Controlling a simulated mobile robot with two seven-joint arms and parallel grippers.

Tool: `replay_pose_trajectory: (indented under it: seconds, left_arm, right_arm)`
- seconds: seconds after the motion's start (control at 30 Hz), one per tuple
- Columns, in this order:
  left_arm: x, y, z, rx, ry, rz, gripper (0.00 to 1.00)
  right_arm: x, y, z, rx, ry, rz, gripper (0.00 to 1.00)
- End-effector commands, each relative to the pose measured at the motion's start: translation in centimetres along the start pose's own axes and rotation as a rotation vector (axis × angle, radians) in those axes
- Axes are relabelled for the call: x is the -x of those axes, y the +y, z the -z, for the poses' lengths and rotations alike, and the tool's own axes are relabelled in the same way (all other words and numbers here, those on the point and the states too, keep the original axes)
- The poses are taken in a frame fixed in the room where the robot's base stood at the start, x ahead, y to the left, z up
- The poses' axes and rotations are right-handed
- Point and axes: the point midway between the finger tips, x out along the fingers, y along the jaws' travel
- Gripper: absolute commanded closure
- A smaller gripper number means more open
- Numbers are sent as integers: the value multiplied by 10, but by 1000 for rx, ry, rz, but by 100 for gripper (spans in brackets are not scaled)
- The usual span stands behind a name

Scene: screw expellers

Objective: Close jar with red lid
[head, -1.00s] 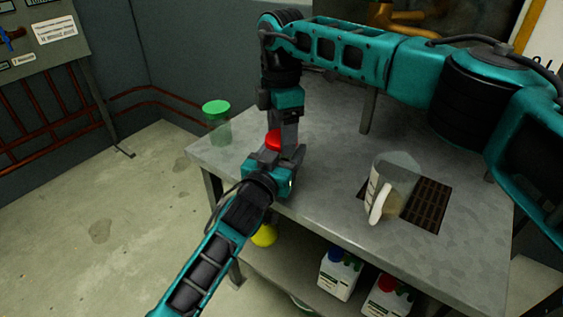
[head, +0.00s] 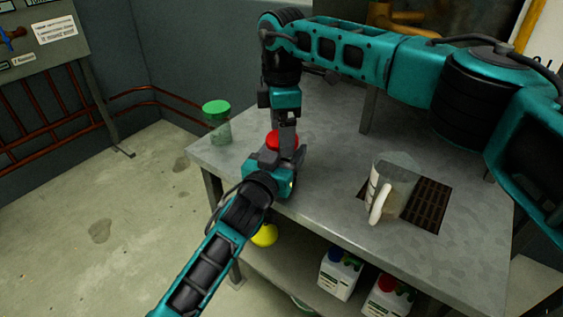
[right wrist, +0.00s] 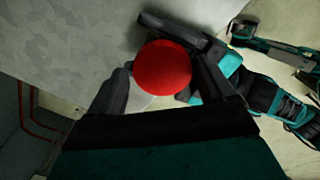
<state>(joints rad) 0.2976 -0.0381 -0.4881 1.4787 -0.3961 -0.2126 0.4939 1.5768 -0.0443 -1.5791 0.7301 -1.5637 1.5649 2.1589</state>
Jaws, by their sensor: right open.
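The red lid (head: 281,139) lies roughly level just behind my left gripper (head: 272,172), near the table's left front edge. The jar body under it is hidden by that gripper and the lid. My right gripper (head: 286,142) points down at the lid from above and is open. In the right wrist view the round red lid (right wrist: 163,67) shows between my right gripper's two spread fingers. My left gripper's dark fingers lie close around the lid's far side there; whether they are shut on the jar cannot be seen.
A clear jar with a green lid (head: 216,122) stands at the table's left corner. White bottles (head: 340,275) and a yellow lid (head: 264,235) are below. The table's middle (head: 330,165) is clear.

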Motion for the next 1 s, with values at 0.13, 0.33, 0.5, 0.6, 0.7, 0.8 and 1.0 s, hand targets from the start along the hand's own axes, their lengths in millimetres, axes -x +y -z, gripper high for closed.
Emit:
replay_pose_trajectory:
  seconds: [0.13, 0.33, 0.5, 0.6, 0.7, 0.8, 1.0]
  left_arm:
    - [-1, -5, -2, 1, -7, 10, 100]
    - [0, -4, -3, 0, -10, 9, 100]
    - [0, -3, -3, 0, -8, 6, 100]
    - [0, -2, -3, 0, -7, 5, 100]
    - [0, -2, -3, 1, -7, 4, 100]
    - [0, -1, -2, 1, -6, 3, 100]
    - [0, -1, -2, 1, -5, 3, 28]
  right_arm:
    - [10, -3, 4, 9, 3, 12, 3]
    - [45, -2, 3, 6, 2, 4, 3]
    - [67, -1, 1, 2, 1, 2, 3]
    - [74, 0, 1, 2, 0, 1, 3]
    - [75, 0, 0, 1, 0, 1, 3]
    - [75, 0, 0, 1, 0, 1, 3]
    - [75, 0, 0, 0, 0, 0, 3]
